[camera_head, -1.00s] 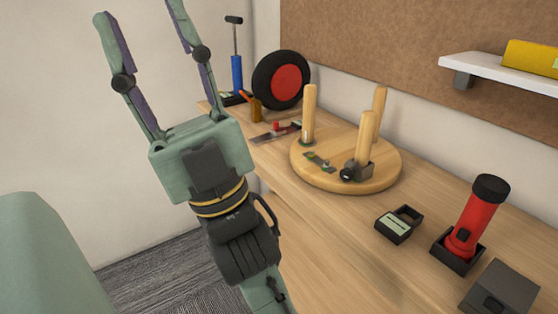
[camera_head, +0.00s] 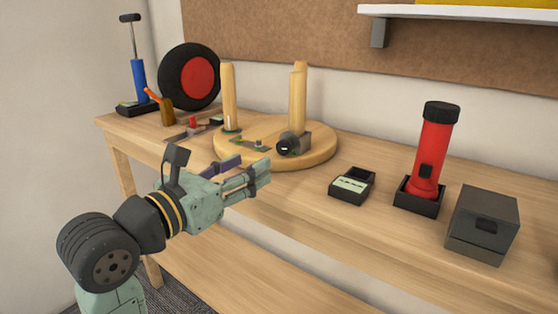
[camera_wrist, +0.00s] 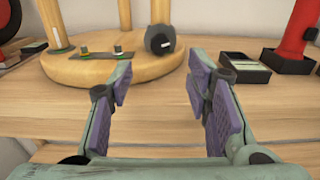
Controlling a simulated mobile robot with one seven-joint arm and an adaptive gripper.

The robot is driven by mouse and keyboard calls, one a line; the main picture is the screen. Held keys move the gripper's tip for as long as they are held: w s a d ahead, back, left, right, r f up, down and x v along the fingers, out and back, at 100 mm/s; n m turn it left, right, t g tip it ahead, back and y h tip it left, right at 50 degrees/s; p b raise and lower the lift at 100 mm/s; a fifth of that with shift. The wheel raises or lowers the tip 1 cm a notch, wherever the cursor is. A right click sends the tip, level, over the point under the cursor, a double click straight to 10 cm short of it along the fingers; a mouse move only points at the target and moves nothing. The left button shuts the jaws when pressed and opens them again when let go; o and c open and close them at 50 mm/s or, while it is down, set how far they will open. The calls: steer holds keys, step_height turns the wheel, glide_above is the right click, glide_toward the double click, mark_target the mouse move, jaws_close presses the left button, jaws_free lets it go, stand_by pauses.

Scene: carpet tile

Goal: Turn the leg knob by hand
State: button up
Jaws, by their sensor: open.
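A round wooden stool (camera_head: 230,153) lies upside down on the workbench with its legs pointing up. A dark knob (camera_head: 291,144) sits in a dark block at the foot of one leg (camera_head: 298,98). In the wrist view the knob (camera_wrist: 160,40) shows at the top middle, beyond the fingers. My gripper (camera_head: 250,170) is at the bench's front edge, in front of the stool and below the knob. Its fingers are spread apart with nothing between them. In the wrist view the gripper (camera_wrist: 162,95) points at the stool's right part and touches nothing.
A small black tray (camera_head: 352,186), a red flashlight (camera_head: 430,155) in a black holder and a grey box (camera_head: 482,224) stand to the right. A red-and-black wheel (camera_head: 190,77) and a blue pump (camera_head: 138,80) stand at the back left. Bare bench top lies before the stool.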

mark_target(281, 147)
steer(key=x, duration=1)
steer(key=shift+w+d+p, duration=0.1)
steer(key=shift+p, duration=0.25)
jaws_close()
steer(key=n+p, duration=0.2)
steer(key=p, duration=0.1)
steer(key=shift+r+n, duration=0.3)
steer(key=shift+r, duration=0.05)
steer(key=shift+f+n+p, duration=0.1)
steer(key=shift+n+p, duration=0.7)
steer(key=shift+p, duration=0.05)
steer(key=shift+f, duration=0.2)
